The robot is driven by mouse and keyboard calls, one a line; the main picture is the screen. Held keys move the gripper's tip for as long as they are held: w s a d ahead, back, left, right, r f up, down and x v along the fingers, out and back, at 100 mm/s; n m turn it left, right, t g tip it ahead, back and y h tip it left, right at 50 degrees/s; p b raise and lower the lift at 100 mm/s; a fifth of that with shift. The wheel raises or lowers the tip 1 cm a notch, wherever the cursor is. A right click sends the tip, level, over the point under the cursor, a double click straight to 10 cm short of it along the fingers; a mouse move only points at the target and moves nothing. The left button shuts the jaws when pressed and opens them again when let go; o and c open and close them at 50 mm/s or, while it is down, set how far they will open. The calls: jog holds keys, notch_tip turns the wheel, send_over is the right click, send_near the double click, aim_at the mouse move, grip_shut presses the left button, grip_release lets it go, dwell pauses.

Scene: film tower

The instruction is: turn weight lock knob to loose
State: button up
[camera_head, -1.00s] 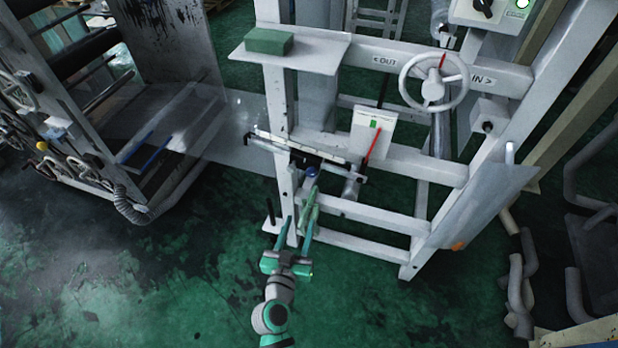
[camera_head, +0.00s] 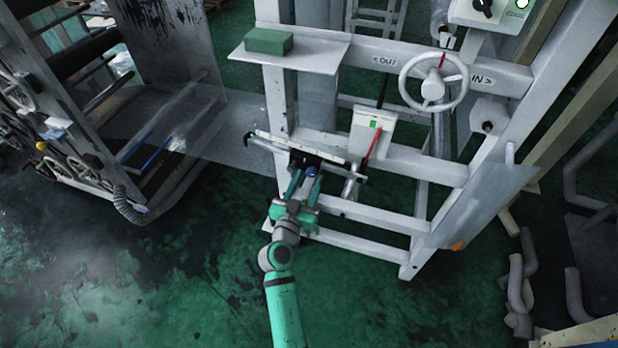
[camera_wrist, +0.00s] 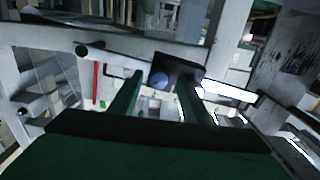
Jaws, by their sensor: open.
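No loose or tight marking is readable.
The white frame (camera_head: 385,218) carries a handwheel (camera_head: 433,82), a plate with a red lever (camera_head: 371,145) and a shelf with a green block (camera_head: 268,41). The white bar (camera_head: 300,147) crosses just beyond the knob. Green floor (camera_head: 190,290) lies open in front.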

jog(key=shift+w+d, duration=0.2)
jog(key=shift+w, duration=0.4)
jog(key=c, duration=1)
jog(key=shift+c, duration=0.2)
